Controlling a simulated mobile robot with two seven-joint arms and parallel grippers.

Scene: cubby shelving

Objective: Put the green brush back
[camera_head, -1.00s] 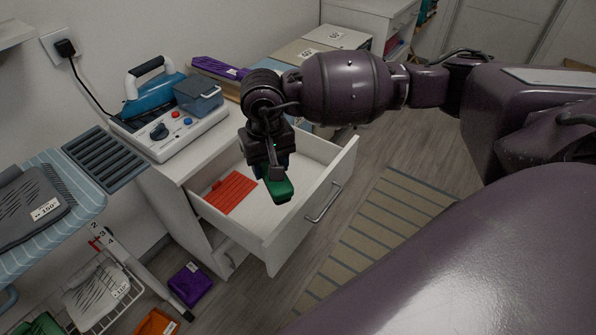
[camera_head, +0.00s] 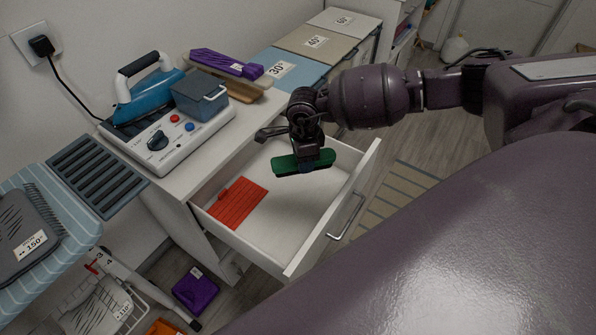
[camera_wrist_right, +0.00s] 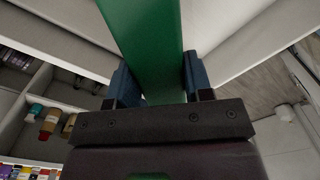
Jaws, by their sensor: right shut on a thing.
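The green brush (camera_head: 303,162) is in my right gripper (camera_head: 308,158), over the open white drawer (camera_head: 290,262). In the head view the brush lies level, its long side running left to right, with dark bristles along its lower edge. In the right wrist view the green brush (camera_wrist_right: 150,45) passes between the two blue fingers of my right gripper (camera_wrist_right: 158,82), which are shut on it. The brush appears to be above the drawer floor, apart from it. My left gripper is not in view.
A red ribbed mat (camera_head: 238,203) lies in the drawer's left part; the rest of its floor is clear. On the cabinet top stand a blue iron on its station (camera_head: 165,135) and a purple brush-like item (camera_head: 227,63). An ironing board (camera_head: 70,215) is at left.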

